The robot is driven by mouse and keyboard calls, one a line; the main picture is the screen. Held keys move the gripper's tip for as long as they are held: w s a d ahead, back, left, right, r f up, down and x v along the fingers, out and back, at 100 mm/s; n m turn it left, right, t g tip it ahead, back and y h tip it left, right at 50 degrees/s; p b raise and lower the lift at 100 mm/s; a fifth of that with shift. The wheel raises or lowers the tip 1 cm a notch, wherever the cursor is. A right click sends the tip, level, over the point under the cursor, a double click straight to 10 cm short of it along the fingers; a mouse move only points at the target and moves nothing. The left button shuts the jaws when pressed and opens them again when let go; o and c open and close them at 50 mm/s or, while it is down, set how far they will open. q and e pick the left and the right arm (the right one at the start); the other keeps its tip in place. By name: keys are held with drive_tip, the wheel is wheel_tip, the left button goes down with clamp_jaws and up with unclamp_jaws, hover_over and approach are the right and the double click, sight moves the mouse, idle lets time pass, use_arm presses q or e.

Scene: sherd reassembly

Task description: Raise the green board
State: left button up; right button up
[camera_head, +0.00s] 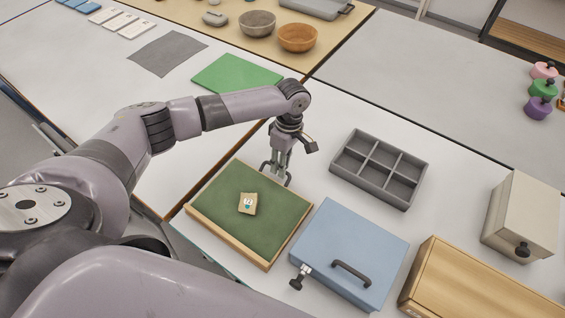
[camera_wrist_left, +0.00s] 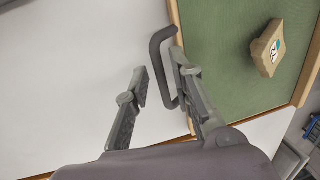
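The green board (camera_head: 250,215) has a wooden rim and lies flat on the white table, in front of my left arm. It also shows at the right of the left wrist view (camera_wrist_left: 225,70). A dark bar handle (camera_wrist_left: 157,60) stands on its far edge. A tan sherd (camera_head: 247,204) with a white and teal mark lies on the green surface. My left gripper (camera_head: 281,172) points down at the handle. In the left wrist view its fingers are apart, one on each side of the handle bar; I cannot tell whether either touches it. My right gripper is out of view.
A blue box (camera_head: 345,245) with a black handle stands close to the board's right. A grey compartment tray (camera_head: 378,168) lies behind it. A wooden box (camera_head: 480,285) and a cream box (camera_head: 525,215) stand further right. A flat green mat (camera_head: 235,74) lies at the back.

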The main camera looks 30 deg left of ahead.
use_arm(q)
clamp_jaws()
idle(0.6)
